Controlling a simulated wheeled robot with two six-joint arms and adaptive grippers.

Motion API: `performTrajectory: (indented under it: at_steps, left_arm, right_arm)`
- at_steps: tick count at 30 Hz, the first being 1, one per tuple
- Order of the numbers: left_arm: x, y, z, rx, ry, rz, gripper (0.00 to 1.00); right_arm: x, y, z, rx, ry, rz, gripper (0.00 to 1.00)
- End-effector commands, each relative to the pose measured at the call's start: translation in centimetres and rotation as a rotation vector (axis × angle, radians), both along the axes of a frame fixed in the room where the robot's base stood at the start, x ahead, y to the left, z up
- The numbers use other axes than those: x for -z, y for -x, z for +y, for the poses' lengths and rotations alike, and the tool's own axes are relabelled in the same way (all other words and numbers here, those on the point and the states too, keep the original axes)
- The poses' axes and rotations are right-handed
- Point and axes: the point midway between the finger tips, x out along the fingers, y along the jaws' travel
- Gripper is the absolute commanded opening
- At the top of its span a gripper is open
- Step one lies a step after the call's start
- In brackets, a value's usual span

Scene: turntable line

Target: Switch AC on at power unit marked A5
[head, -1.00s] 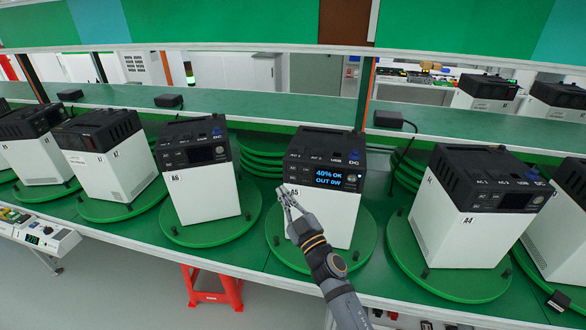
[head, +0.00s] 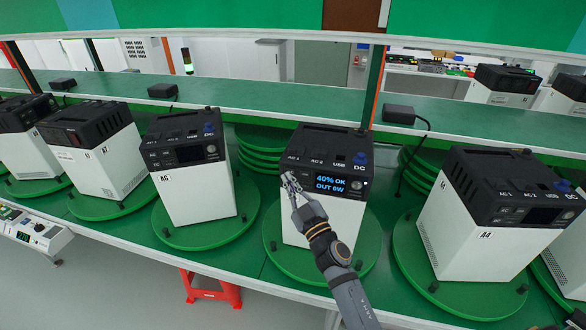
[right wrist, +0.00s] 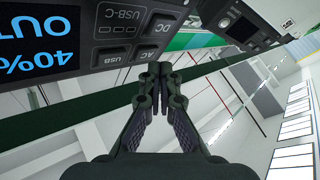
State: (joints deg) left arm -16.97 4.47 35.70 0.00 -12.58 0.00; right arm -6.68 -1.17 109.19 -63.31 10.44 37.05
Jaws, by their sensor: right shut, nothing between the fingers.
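The power unit in the middle (head: 325,170) is a white box with a black top on a green turntable disc. Its display is lit and reads "40% OK OUT 0W". Its marking is covered by my right arm; neighbours read A6 (head: 200,190) and A4 (head: 475,235). My right gripper (head: 290,180) is shut and empty, its tips at the left part of the unit's front panel. In the right wrist view the shut fingertips (right wrist: 158,70) are close to the AC button (right wrist: 150,56), beside DC and USB; contact cannot be told. My left gripper is not in view.
Other power units stand on green discs to both sides, with dark displays. A green shelf (head: 260,100) with black adapters runs behind them. A red stool (head: 208,288) stands below the bench's front edge.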

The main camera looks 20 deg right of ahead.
Motion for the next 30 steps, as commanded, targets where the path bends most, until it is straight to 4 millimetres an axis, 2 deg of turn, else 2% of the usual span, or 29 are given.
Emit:
performTrajectory:
  at_steps: [8,30]
  left_arm:
    - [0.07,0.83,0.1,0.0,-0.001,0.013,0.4]
    - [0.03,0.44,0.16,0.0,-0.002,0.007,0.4]
  right_arm:
    - [0.02,-0.01,-0.01,0.0,0.0,0.0,0.0]
    - [0.03,0.0,0.0,0.0,0.0,0.0,0.0]
